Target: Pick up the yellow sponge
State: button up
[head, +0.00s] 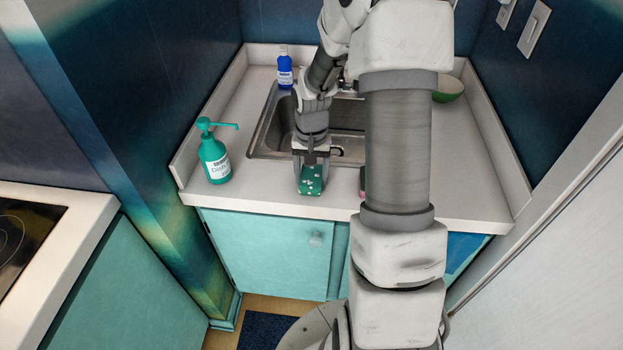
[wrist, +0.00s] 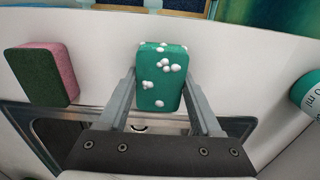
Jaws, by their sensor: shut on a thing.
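No yellow sponge shows in either view. My gripper (head: 311,172) is shut on a teal-green sponge (wrist: 162,88) with white foam blobs on it; the fingers press its two sides in the wrist view. In the head view this green sponge (head: 311,187) is at the front strip of the counter, before the sink. I cannot tell whether it touches the counter. A second sponge, pink with a dark green face (wrist: 62,66), lies apart to the left in the wrist view. In the head view only a sliver of it (head: 362,182) shows beside my arm.
The sink (head: 268,134) lies behind my gripper. A teal soap pump bottle (head: 214,160) stands on the counter to the left, and a blue bottle (head: 285,72) stands at the back. A green bowl (head: 449,90) is at the back right, partly hidden by my arm.

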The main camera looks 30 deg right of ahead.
aim_at(311, 175)
jog(key=c, duration=0.5)
jog(key=shift+r, duration=0.1)
jog(key=shift+r, duration=0.25)
notch_tip(311, 175, up, 4)
jog(key=shift+f+p, duration=0.1)
jog(key=shift+p, duration=0.5)
jog(key=s+d+r, duration=0.2)
jog(key=s+d+r+p, duration=0.1)
jog(key=s+d+r, duration=0.1)
jog(key=s+d, duration=0.1)
jog(key=s+d+r, duration=0.2)
jog(key=s+d, duration=0.1)
jog(key=shift+s+r, duration=0.25)
